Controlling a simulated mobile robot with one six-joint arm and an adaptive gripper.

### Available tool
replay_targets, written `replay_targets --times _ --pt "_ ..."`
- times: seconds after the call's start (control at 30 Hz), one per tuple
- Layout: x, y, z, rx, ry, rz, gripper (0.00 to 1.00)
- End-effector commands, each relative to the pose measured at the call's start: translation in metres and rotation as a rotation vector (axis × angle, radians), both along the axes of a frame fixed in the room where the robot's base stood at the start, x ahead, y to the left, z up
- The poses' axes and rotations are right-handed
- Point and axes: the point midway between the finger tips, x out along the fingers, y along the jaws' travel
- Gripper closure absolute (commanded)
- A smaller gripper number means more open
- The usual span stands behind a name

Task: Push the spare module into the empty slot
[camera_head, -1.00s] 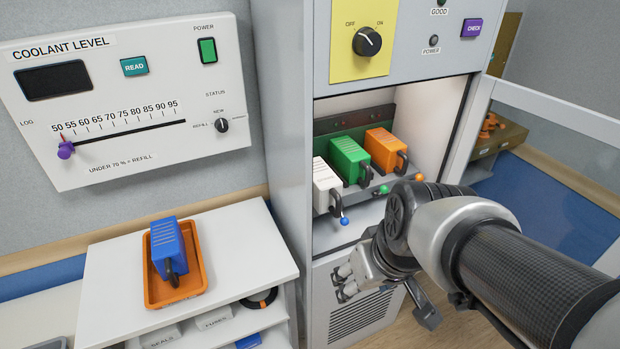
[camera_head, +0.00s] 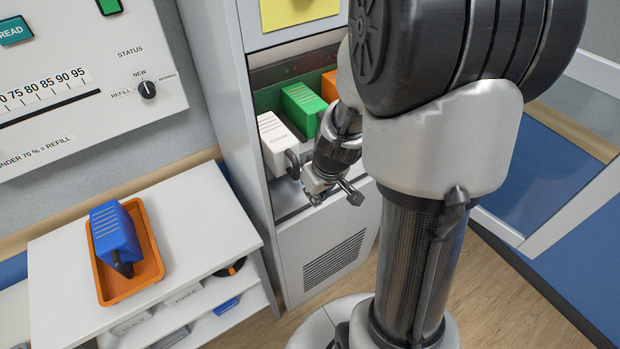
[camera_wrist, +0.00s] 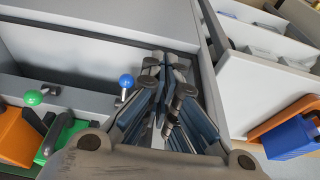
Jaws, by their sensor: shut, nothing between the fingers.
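A white module (camera_head: 281,141) stands in the open cabinet bay at the left end of a row, with a dark loop handle on its front. Its lettering is too small to read surely. A green module (camera_head: 301,107) and a partly covered orange module (camera_head: 329,86) stand to its right. A blue module (camera_head: 114,234) lies in an orange tray (camera_head: 148,268) on the white shelf unit. My gripper (camera_head: 318,190) is shut and empty, just in front of and right of the white module; contact is unclear. The gripper also shows in the wrist view (camera_wrist: 166,65), hiding the white module there. No empty slot is visible.
The cabinet's left side wall (camera_head: 222,100) separates the bay from the shelf unit (camera_head: 195,212).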

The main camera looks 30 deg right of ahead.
Motion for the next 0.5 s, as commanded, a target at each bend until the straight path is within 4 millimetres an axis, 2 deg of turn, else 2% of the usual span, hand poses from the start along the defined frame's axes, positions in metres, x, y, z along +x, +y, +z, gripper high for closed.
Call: replay_targets --times 0.03,0.1,0.17,0.3,0.5 --pt "0.003 0.001 -0.016 0.002 0.003 0.001 1.0" --pt "0.006 0.001 -0.028 0.001 0.003 0.0 1.0" --pt "0.02 0.001 -0.019 -0.001 -0.001 0.003 1.0" --pt "0.037 0.002 -0.018 0.0 0.0 0.003 1.0" --pt "0.046 0.002 -0.019 0.0 0.0 0.001 1.0"
